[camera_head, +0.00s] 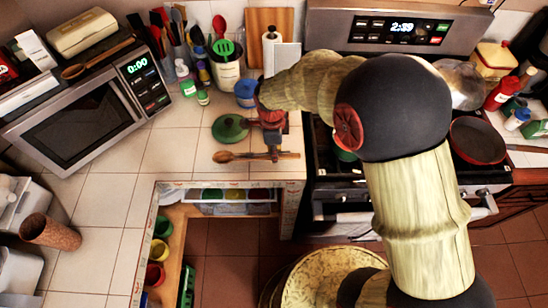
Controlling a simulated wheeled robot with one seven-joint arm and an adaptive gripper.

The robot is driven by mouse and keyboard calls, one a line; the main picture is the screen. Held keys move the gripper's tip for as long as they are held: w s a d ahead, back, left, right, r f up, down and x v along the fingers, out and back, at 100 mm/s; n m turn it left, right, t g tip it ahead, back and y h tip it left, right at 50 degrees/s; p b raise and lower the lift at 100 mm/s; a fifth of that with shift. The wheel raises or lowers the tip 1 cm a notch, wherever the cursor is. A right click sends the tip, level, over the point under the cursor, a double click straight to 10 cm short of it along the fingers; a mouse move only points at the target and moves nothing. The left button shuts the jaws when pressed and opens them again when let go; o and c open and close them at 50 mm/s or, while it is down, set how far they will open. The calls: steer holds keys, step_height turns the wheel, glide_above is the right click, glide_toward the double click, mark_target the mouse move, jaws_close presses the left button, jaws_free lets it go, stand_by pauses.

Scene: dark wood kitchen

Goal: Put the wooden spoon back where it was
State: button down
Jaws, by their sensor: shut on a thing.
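My gripper (274,151) hangs over the tiled counter left of the stove, pointing down. It is shut on a wooden spoon (228,157). The spoon lies crosswise in the jaws, bowl to the left and handle end sticking out to the right. It is near the counter's front edge; I cannot tell whether it touches the tiles. A second wooden spoon (90,62) lies on top of the microwave (82,115) at upper left.
A green lid (230,128) lies just behind the held spoon. A utensil holder (226,70), small bottles (202,97) and a blue jar (245,93) stand farther back. A cork-like cup (48,232) stands at lower left. Bare tiles lie left of the lid.

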step_height(320, 180, down, 3)
steer(key=shift+w+a+f, duration=0.1)
steer(key=shift+w+f, duration=0.05)
steer(key=shift+f, duration=0.05)
steer(key=c, duration=1.7)
jaws_free()
steer(key=shift+b, duration=0.3)
steer(key=shift+c, duration=0.2)
